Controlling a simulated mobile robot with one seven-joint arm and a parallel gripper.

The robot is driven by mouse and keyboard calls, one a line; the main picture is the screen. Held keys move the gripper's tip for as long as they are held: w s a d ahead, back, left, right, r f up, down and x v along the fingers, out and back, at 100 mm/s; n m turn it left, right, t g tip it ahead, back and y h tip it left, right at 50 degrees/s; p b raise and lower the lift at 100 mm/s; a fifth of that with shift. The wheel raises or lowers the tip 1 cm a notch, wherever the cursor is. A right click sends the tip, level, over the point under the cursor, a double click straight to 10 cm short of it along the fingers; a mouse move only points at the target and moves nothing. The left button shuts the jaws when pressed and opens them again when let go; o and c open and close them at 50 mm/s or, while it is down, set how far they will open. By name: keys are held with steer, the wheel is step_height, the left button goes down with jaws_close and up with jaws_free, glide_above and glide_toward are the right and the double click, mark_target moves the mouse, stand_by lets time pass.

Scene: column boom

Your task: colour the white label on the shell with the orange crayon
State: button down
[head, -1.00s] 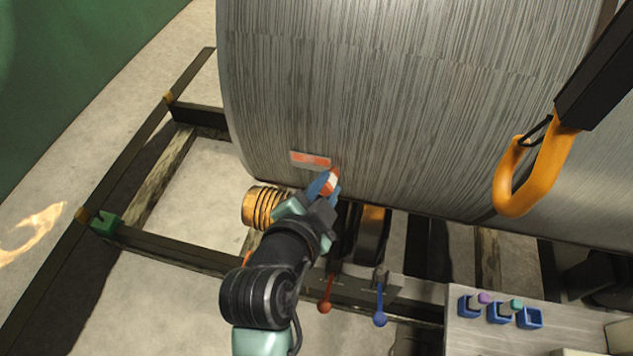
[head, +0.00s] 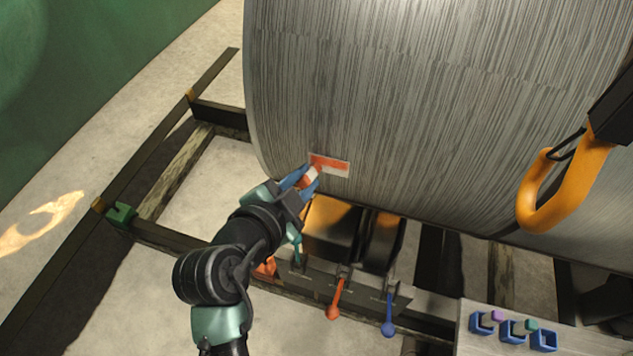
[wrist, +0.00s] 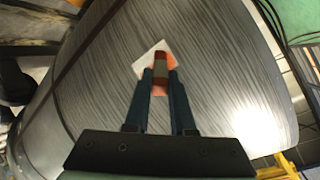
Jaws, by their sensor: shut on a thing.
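The label (head: 330,163) is on the curved grey shell (head: 420,110), near its lower left edge. Much of the label is orange; white shows along its lower right part and at its edges. My gripper (head: 306,179), with blue fingers, is shut on the orange crayon (head: 312,175), which has a white band. The crayon's tip is at the label's lower left; I cannot tell whether it touches. In the wrist view the crayon (wrist: 161,66) lies between the fingers over the label (wrist: 151,49), hiding part of it. White shows there at the upper left, orange beside the fingers.
A large orange hook (head: 560,190) hangs at the right. A red-knobbed lever (head: 334,311) and a blue-knobbed lever (head: 388,328) stand below the shell. A grey bench (head: 480,345) at the lower right carries blue holders, two with crayons, purple and teal. A dark frame surrounds the shell.

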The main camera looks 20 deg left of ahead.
steer(key=shift+a+r+p, duration=0.3)
steer(key=shift+a+r, duration=0.15)
steer(key=shift+a, duration=0.2)
steer(key=shift+d, duration=3.9)
steer(key=a, duration=0.8)
steer(key=shift+a, duration=0.4)
steer(key=shift+s+a+f+b, duration=0.1)
steer(key=shift+s+b, duration=0.15)
steer(key=shift+s, duration=1.25)
steer(key=shift+s+f+b, duration=0.1)
steer(key=shift+s+b, duration=0.15)
steer(key=shift+s, duration=1.2)
steer(key=shift+s, duration=0.1)
